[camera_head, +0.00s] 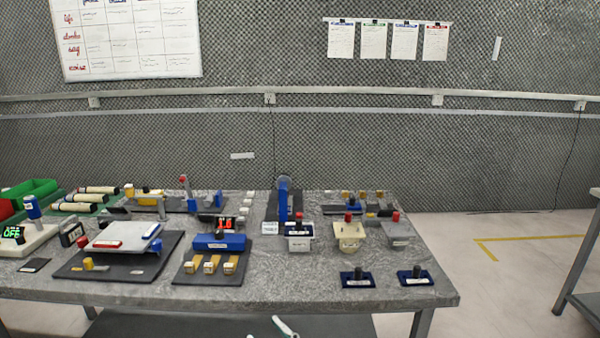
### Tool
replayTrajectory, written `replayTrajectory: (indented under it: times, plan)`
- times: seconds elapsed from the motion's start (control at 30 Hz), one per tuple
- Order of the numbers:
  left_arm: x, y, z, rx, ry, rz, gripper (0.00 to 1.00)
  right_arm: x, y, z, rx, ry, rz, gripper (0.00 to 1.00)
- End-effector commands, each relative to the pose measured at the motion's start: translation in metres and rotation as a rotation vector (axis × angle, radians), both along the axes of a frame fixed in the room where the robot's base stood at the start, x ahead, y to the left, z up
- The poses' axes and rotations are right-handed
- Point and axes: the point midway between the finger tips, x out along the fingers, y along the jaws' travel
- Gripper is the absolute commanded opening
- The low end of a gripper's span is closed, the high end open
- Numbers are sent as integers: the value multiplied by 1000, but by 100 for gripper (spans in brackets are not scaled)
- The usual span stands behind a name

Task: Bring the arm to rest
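Neither of my grippers shows in the head view, so I cannot see their fingers or whether they hold anything. No arm can be made out clearly.
A grey speckled table (300,290) carries several devices, including a blue block with yellow keys (219,242), a white scale-like plate (122,235) and a green bin (30,190). Another table (590,260) stands at the right edge. Floor between the tables is clear.

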Motion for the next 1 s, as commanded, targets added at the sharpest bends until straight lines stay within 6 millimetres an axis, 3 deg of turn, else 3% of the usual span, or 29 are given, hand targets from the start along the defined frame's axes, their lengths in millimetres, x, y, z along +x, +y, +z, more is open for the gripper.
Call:
replayTrajectory:
  times: [0.03, 0.17, 0.27, 0.4, 0.5, 0.7, 1.0]
  plan:
    - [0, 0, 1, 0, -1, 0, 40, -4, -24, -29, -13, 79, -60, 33]
    - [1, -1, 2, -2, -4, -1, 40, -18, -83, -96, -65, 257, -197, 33]
    - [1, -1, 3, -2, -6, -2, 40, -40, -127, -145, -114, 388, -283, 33]
    - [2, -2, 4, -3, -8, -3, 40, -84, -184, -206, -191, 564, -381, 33]
    - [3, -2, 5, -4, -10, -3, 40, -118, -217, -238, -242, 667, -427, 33]
    - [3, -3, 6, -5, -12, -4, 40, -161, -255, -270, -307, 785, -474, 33]
    - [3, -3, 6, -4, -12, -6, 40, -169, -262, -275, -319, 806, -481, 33]
